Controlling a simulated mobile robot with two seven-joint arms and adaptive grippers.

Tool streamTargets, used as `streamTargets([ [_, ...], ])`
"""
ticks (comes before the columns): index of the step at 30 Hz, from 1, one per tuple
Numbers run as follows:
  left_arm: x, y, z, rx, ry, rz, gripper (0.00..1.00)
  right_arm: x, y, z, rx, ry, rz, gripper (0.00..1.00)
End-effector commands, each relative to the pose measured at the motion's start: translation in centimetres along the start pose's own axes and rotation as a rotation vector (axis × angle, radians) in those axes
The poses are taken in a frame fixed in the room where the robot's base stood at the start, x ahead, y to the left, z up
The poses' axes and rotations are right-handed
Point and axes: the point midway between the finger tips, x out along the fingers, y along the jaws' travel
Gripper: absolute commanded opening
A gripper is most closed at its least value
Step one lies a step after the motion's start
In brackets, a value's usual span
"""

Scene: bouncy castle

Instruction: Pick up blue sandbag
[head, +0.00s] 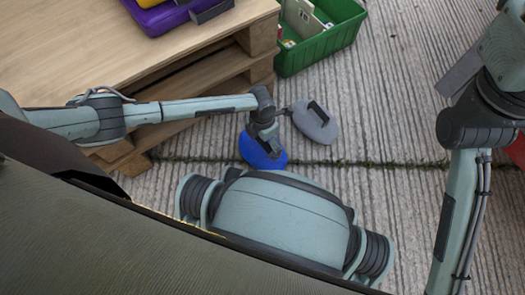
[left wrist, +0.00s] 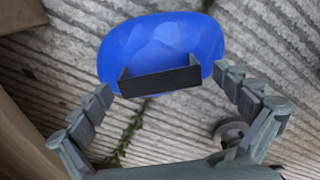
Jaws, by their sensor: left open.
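The blue sandbag (head: 252,154) lies on the grooved concrete ground beside the pallet stack in the head view. It has a black strap handle across its top, seen in the left wrist view, where the blue sandbag (left wrist: 160,45) fills the upper middle. My left gripper (head: 268,145) is right above it in the head view and hides part of it. In the left wrist view my left gripper (left wrist: 167,85) is open, with one finger on each side of the handle and nothing held. My right gripper is not seen; only its arm shows at the right.
A grey sandbag (head: 316,122) with a dark handle lies close to the right. Wooden pallets with a board top (head: 90,50) stand at the left, carrying a purple case (head: 165,14). A green crate (head: 322,45) with items stands behind. Concrete at the right is mostly clear.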

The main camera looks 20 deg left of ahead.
Motion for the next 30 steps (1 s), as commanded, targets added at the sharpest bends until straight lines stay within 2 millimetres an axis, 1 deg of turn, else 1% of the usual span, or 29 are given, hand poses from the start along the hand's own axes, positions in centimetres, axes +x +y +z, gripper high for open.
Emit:
streamTargets([
  [1,0.54,0.01,0.04,-0.001,-0.001,0.0,1.0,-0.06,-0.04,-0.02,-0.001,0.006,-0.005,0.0],
  [2,0.64,0.02,0.05,-0.001,-0.001,0.0,1.0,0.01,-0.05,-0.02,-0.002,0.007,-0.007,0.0],
  [9,0.65,0.0,0.04,0.0,-0.001,0.0,1.0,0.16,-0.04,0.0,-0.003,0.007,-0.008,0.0],
  [10,0.65,0.0,0.04,0.0,-0.001,0.0,0.97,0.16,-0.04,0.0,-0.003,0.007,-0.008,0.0],
  [27,0.66,0.0,0.0,0.0,-0.001,0.0,0.27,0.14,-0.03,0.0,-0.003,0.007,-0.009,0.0],
  [30,0.48,0.01,0.2,0.0,-0.004,0.0,0.16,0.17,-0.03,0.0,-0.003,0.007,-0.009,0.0],
])
